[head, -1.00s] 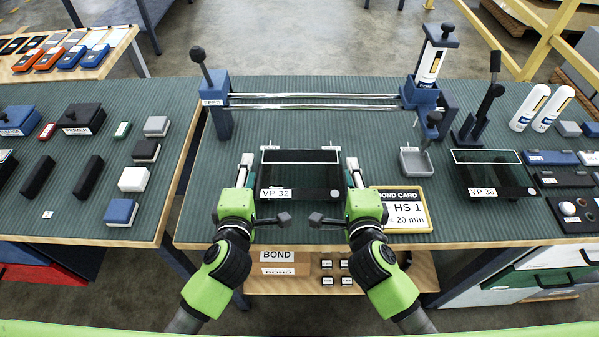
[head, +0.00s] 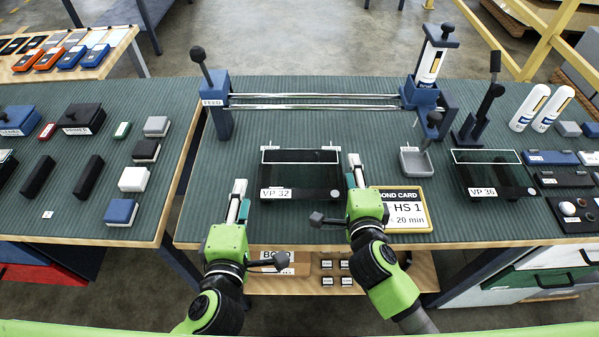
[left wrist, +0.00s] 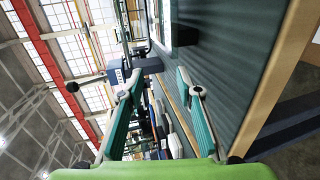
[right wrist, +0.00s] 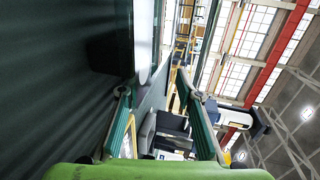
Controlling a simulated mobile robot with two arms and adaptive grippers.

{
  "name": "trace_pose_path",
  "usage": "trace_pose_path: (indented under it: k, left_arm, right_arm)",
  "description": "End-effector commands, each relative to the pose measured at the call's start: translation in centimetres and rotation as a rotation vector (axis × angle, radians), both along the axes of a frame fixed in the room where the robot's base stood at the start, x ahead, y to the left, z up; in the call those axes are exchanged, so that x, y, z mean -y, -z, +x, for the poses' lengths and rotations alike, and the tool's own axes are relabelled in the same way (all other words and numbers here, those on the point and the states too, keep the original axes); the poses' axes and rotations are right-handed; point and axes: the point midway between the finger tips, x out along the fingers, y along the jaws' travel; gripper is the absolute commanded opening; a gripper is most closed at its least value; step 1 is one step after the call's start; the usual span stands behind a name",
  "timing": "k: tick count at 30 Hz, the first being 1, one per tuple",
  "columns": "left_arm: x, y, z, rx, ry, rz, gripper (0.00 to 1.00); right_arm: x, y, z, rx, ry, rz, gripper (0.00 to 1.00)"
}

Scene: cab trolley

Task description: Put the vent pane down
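The vent pane VP 32 (head: 300,172) is a dark glass panel with a pale line along its far edge, a white label and a round knob at its near right corner. It appears to lie level over the green ribbed bench top; any small gap beneath cannot be told. My left gripper (head: 240,188) is off the pane's left side, open and empty, as its wrist view (left wrist: 158,85) shows. My right gripper (head: 355,163) is close beside the pane's right edge. Its fingers are apart in the right wrist view (right wrist: 160,95); contact with the pane cannot be told.
A second pane VP 36 (head: 490,170) lies to the right. The bond card (head: 407,210) is just right of my right gripper, with a grey tray (head: 415,161) behind it. A twin-rail fixture (head: 315,103) spans the back. Bench top left of the pane is clear.

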Motion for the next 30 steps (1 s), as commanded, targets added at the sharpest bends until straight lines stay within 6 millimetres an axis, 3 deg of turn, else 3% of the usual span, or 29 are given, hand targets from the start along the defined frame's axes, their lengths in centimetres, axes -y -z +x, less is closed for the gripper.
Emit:
trace_pose_path:
  k: [4, 11, 24, 30]
  left_arm:
    - [0.0, -0.4, -1.9, -0.001, 0.000, 0.001, 0.32]
    - [0.0, -0.7, -2.6, 0.001, -0.001, 0.000, 0.32]
    - [0.0, -0.7, -2.6, 0.001, -0.001, 0.000, 0.32]
    - [0.0, -0.7, -2.6, 0.001, -0.001, 0.000, 0.32]
  right_arm:
    - [0.0, 0.0, 0.0, 0.000, 0.000, 0.000, 0.32]
    - [0.0, -0.2, -1.2, -0.001, 0.000, -0.002, 0.32]
    - [0.0, -2.4, -9.6, -0.002, -0.001, -0.001, 0.32]
    - [0.0, -2.8, -11.4, -0.001, 0.000, 0.000, 0.32]
